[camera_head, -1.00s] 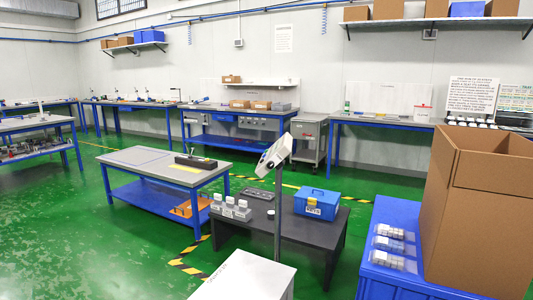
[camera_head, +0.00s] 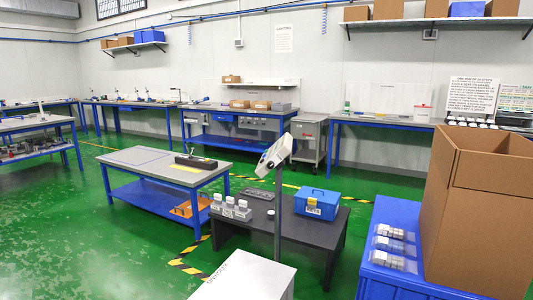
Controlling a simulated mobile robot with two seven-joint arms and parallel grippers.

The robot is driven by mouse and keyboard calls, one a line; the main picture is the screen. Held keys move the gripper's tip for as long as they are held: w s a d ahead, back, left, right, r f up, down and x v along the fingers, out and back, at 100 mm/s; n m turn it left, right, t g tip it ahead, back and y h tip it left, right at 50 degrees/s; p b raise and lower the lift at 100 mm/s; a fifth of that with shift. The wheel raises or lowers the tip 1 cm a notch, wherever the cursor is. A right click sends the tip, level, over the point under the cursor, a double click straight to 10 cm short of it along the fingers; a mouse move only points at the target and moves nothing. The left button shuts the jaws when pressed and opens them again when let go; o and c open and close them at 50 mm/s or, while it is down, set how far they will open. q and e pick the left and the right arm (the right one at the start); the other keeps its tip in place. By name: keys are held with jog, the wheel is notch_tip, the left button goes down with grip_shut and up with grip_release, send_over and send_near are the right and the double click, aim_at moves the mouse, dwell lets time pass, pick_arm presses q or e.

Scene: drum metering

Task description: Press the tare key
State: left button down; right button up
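A scale indicator head (camera_head: 275,154) is mounted on a grey post (camera_head: 278,215) near the middle of the head view. It is tilted and seen partly from the side. Its individual keys, including the tare key, are too small to make out. A white box-like top (camera_head: 243,277) stands at the bottom, in front of the post. Neither of my grippers shows in the view.
A large cardboard box (camera_head: 478,220) stands on a blue crate (camera_head: 375,281) at right. A blue workbench (camera_head: 163,165) stands left of the post. Green floor is open at left.

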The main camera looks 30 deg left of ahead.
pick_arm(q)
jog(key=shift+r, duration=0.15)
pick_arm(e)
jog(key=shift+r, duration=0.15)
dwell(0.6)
pick_arm(q)
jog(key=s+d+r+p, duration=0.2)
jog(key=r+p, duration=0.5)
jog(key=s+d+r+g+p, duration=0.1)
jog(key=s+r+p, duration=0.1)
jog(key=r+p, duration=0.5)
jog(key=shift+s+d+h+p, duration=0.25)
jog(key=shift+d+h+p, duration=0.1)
jog(key=shift+p, duration=0.1)
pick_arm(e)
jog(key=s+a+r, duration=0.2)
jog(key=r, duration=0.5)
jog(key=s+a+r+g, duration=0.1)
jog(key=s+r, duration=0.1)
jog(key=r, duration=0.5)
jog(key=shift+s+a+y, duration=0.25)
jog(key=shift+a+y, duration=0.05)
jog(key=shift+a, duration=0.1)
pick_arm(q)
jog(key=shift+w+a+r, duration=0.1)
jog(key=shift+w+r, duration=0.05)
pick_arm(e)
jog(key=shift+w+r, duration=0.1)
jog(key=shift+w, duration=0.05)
